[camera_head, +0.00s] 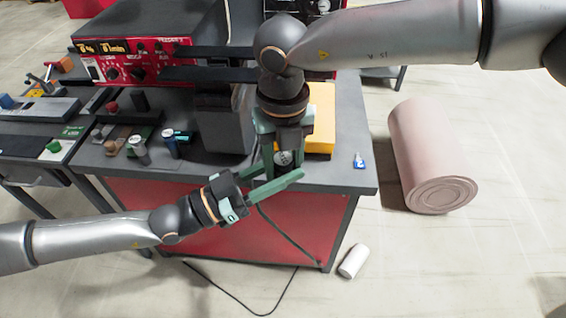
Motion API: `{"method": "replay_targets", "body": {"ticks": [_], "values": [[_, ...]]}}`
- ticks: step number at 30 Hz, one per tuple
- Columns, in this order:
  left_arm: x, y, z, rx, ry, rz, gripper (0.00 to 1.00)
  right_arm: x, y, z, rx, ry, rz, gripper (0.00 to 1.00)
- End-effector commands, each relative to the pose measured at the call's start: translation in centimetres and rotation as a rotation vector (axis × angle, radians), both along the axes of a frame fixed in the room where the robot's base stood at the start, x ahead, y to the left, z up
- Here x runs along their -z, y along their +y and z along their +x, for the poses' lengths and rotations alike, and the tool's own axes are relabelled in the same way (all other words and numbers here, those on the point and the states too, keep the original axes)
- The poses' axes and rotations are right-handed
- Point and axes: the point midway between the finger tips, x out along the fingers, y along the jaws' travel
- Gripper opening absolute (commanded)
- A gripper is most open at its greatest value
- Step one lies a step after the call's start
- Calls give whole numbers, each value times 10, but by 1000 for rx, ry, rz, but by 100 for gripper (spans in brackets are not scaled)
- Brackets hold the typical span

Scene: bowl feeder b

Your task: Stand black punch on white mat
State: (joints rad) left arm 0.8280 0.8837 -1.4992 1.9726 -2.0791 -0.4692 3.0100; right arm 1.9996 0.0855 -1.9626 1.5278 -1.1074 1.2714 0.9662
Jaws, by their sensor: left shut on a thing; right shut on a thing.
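A small dark cylindrical thing with a pale marking (284,158) is between the fingers of both grippers. I cannot tell for sure whether it is the black punch. My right gripper (283,155) points down from above and is shut on it. My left gripper (278,170) reaches in from the lower left at the table's front edge and is shut on it too. The fingers of both grippers overlap and hide much of the thing. I cannot make out a white mat.
A small blue-and-white item (359,160) lies at right.

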Motion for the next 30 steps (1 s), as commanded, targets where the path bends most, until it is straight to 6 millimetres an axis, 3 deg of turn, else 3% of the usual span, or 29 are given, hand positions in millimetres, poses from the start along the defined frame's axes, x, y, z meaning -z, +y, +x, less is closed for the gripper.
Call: {"method": "replay_targets", "body": {"ticks": [5,14,15,24,30], "values": [[-1,-1,0,1,-2,-2,0,0,1,-1,-1,0,3,0],[-1,-1,0,2,-2,-2,0,-1,2,-1,-2,1,5,0],[-1,-1,0,2,-2,-2,42,-1,2,-1,-2,0,5,0],[-1,0,0,1,-1,-1,74,-1,1,0,-1,-1,3,0],[0,0,0,1,0,0,74,-1,1,0,0,-1,3,0]]}}
